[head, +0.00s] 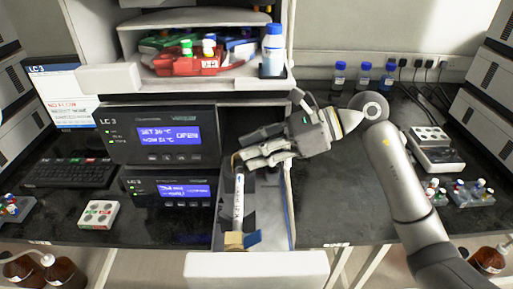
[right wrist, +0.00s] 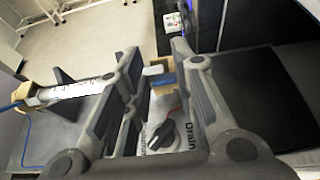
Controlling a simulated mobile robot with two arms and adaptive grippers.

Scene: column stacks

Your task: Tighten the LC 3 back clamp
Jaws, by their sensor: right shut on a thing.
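The open LC 3 drawer (head: 263,205) holds a white labelled column (head: 238,198), which also shows at the left of the right wrist view (right wrist: 75,90). A tan front clamp with a blue lever (head: 240,240) sits at the near end. My right gripper (head: 242,160) reaches in from the right to the column's far end. In the right wrist view, its fingers (right wrist: 153,100) close around a tan and blue back clamp (right wrist: 160,68). In the head view the fingers mostly hide this clamp. My left gripper is not in view.
The LC 3 display panel (head: 160,135) is left of the drawer. Bottles and a red tray (head: 190,64) stand on the shelf above. Blue tubing (head: 289,205) runs along the drawer's right side. The bench right of the drawer (head: 335,200) is mostly clear.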

